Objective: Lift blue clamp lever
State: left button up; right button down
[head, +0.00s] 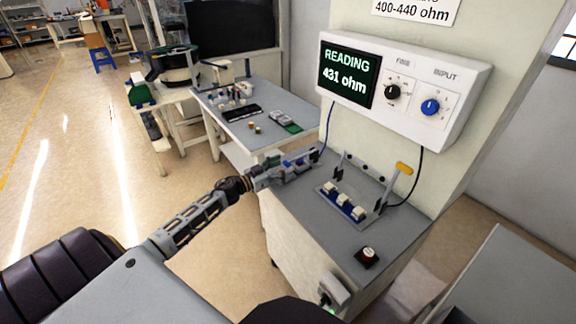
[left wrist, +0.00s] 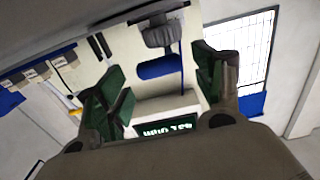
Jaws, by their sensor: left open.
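My left gripper (head: 304,160) is at the left end of the fixture on the grey bench. In the left wrist view it is open (left wrist: 160,88), with green-padded fingers on either side of a gap. A blue rounded handle (left wrist: 158,67), which looks like the blue clamp lever's grip, shows in that gap. Clear space remains between it and both fingers. In the head view the lever is mostly covered by the gripper. My right gripper is not in view.
The fixture (head: 327,203) holds several white-topped blue blocks. A yellow-handled lever (head: 404,168) stands at its right. The meter (head: 402,90) on the column reads 431 ohm. Cables hang below it. A red-topped button (head: 367,256) sits at the bench front.

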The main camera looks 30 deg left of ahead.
pick_arm(q)
jog(key=shift+x, duration=1.45)
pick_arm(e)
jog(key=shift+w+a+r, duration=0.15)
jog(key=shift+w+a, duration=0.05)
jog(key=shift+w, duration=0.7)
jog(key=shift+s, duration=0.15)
